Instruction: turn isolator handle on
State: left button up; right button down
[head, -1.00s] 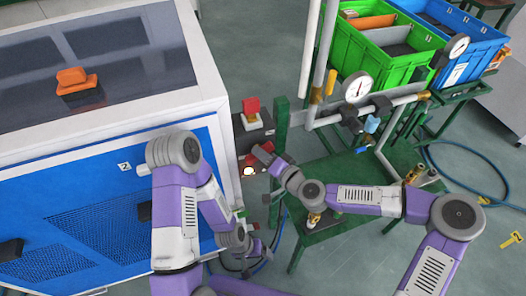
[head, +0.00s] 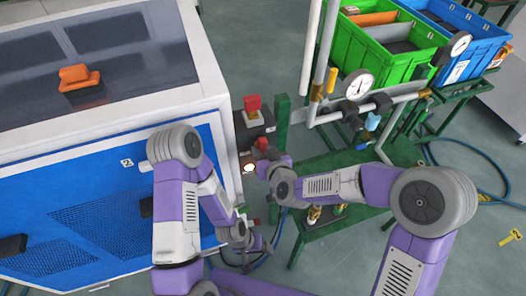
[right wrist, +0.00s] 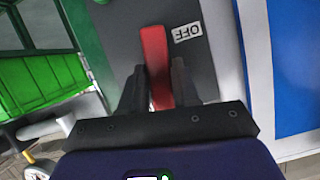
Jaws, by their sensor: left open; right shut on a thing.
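The red isolator handle (right wrist: 155,60) stands out from a grey panel in the right wrist view, beside an upside-down label (right wrist: 187,32) reading OFF. My right gripper (right wrist: 158,78) is shut on it, with one dark finger on each side. In the head view a red piece (head: 262,143) shows at the tip of my right gripper (head: 261,155), which partly hides it. My left gripper (head: 258,244) is open and low beside the generator cabinet, well below the right one. Its fingers are small and hard to make out.
The blue and white cabinet (head: 100,235) fills the left. A green stand (head: 330,235), pipes and a gauge (head: 358,84) crowd the right.

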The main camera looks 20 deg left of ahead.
jog(key=shift+a+n+h, duration=0.1)
jog(key=shift+n+h, duration=0.3)
jog(key=shift+n, duration=0.2)
jog(key=c, duration=0.9)
grip_release()
jog(key=shift+s, duration=0.1)
jog(key=p+v, duration=0.1)
jog(key=v, duration=0.6)
jog(key=shift+s, duration=0.3)
